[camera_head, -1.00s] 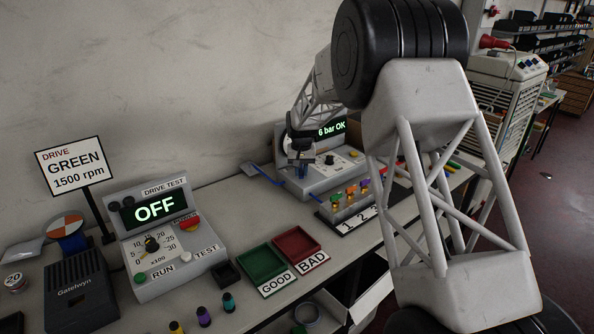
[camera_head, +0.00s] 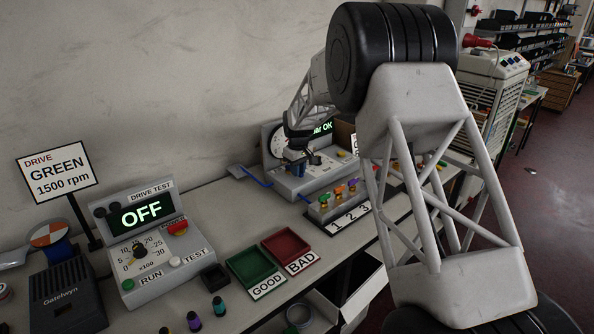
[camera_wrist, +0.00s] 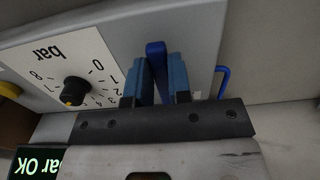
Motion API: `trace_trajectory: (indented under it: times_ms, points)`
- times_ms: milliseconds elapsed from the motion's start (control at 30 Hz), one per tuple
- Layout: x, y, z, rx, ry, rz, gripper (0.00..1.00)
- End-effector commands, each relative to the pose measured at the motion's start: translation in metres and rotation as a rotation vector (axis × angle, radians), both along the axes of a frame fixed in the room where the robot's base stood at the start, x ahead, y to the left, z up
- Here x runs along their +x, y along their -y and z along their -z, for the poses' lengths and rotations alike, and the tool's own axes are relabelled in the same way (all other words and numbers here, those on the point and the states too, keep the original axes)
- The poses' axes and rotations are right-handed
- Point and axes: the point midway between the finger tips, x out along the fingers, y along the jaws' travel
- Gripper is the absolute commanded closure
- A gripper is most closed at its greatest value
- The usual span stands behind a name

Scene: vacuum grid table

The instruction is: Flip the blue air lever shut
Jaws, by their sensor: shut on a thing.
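The blue air lever (camera_wrist: 157,62) stands up from the grey face of the air panel (camera_wrist: 195,45) in the wrist view. My gripper (camera_wrist: 159,82) has blue fingers, one on each side of the lever, and is shut on it. In the head view my gripper (camera_head: 297,168) is at the left front part of the air panel (camera_head: 322,182). There the arm and fingers hide the lever. The panel's green display (camera_head: 322,128) reads "bar OK", its left part covered by my arm. A black knob (camera_wrist: 74,91) on a bar scale sits left of the lever in the wrist view.
A blue hose (camera_head: 256,180) runs left of the panel; a blue tube (camera_wrist: 223,80) shows beside my fingers. A numbered rack (camera_head: 338,204) with coloured pieces stands close in front. Green (camera_head: 250,266) and red (camera_head: 286,249) trays and the drive tester (camera_head: 140,240) are further left.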

Motion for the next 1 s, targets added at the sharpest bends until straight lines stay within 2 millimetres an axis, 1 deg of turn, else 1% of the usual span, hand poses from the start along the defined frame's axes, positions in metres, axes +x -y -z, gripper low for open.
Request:
trace_trajectory:
  times_ms: [333,367,500,533,833,1000]
  points:
    - [0.0011,-0.0005,-0.0014,0.001,0.004,-0.004,1.00]
    - [0.0011,-0.0004,-0.0014,0.001,0.004,-0.004,0.78]
    - [0.0008,-0.0003,-0.0011,0.001,0.002,-0.003,0.57]
    - [0.0008,-0.0004,-0.0009,0.001,0.002,-0.003,0.55]
    - [0.0004,-0.0001,-0.0012,0.000,0.001,-0.002,0.55]
    - [0.0006,-0.0001,-0.0084,0.000,0.001,-0.002,0.55]
